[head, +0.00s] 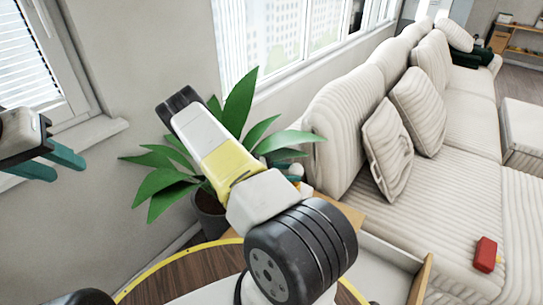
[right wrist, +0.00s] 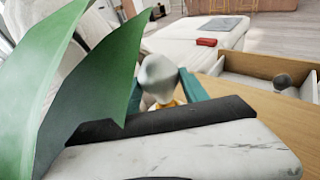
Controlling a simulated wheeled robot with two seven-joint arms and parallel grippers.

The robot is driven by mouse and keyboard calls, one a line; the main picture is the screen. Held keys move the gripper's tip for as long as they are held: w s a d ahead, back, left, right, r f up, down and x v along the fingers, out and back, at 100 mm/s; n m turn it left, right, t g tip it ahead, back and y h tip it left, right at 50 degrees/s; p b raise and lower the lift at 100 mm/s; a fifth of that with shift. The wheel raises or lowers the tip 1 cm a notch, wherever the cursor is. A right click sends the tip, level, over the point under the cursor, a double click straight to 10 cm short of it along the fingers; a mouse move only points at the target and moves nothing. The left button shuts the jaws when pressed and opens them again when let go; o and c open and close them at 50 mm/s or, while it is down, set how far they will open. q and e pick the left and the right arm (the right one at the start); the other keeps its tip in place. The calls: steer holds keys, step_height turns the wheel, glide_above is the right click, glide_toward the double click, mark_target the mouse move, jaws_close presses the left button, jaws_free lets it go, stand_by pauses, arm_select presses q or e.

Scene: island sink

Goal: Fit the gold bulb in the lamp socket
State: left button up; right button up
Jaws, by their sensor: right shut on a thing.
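My right gripper (right wrist: 163,92) has its teal fingers shut on a rounded, pale grey, bulb-like thing with gold-yellow at its lower part, which I take to be the gold bulb (right wrist: 158,73). In the head view my own right arm mostly hides this gripper; only a bit of teal and a pale round top show beside the plant, above a wooden surface. My left gripper (head: 69,171) is at the far left by the window sill, its teal fingers apart and empty. I cannot make out the lamp socket in either view.
A potted plant (head: 160,172) stands close to the right arm; its leaves (right wrist: 90,80) cover the left of the wrist view. An open drawer (head: 388,267) is at right, with a dark grey thing (right wrist: 284,81) in it. A red box (head: 486,254) lies on the sofa (head: 440,195).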

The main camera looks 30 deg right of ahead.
steer(key=shift+f, duration=0.95)
steer(key=o, duration=1.6)
steer(key=shift+c, duration=0.2)
steer(key=v, duration=0.7)
steer(key=shift+a, duration=0.4)
steer(key=shift+w, duration=0.1)
steer(key=s+a+r+m+t+y, duration=0.1)
steer(key=s+a+r+m+y, duration=0.2)
steer(key=r, duration=0.6)
steer(key=s+a+r+m+t+y, duration=0.1)
steer(key=s+a+r+m+y, duration=0.15)
steer(key=a+r+y, duration=0.4)
steer(key=s+a+r+m+t+y, duration=0.1)
steer(key=a+r+m+y, duration=0.2)
steer(key=r, duration=0.8)
steer(key=s+a+r+m+t+y, duration=0.2)
steer(key=s+a+r+t, duration=0.1)
steer(key=s+r, duration=0.4)
steer(key=s+a+r+m+t+y, duration=0.2)
steer(key=s+a+r+m+t, duration=0.1)
steer(key=s+r, duration=0.4)
steer(key=shift+s+a+t, duration=0.4)
steer(key=shift+a+t, duration=0.3)
steer(key=shift+t, duration=0.3)
